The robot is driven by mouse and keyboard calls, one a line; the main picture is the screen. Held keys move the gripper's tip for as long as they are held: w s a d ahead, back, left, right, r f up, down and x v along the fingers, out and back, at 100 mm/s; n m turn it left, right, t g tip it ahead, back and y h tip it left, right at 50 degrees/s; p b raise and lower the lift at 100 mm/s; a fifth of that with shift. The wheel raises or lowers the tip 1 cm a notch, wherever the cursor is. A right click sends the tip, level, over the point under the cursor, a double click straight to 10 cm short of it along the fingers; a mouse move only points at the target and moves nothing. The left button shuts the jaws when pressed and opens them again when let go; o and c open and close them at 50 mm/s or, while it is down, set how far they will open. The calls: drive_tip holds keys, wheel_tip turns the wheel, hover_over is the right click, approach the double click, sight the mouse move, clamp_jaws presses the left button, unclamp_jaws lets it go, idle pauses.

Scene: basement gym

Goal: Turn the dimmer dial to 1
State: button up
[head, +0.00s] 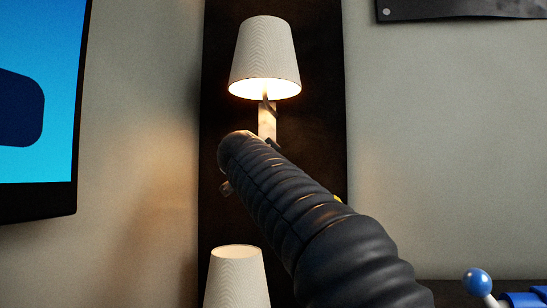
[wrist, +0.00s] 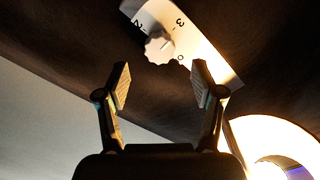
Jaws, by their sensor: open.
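The dimmer dial (wrist: 159,48) is a small pale, scalloped knob on a light plate (wrist: 190,40) in the wrist view. The marks 2, 3 and 0 show around it; I cannot make out a 1 or tell surely where the knob points. My gripper (wrist: 161,73) is open and empty, its two fingers spread below the dial in the picture. The dial appears just beyond the fingertips, near the middle of the gap, with no contact visible. In the head view my arm hides the dial and most of the gripper.
A lit wall lamp (head: 265,60) hangs on a dark panel (head: 320,130), and its bright shade (wrist: 270,135) is close to the right finger in the wrist view. A second lampshade (head: 237,280) is lower down. A screen (head: 40,120) is at the left.

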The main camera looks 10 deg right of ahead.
drive_tip(key=shift+p+x, duration=0.8)
drive_tip(key=shift+x, duration=1.9)
drive_tip(key=shift+c, duration=0.2)
drive_tip(key=c, duration=1.1)
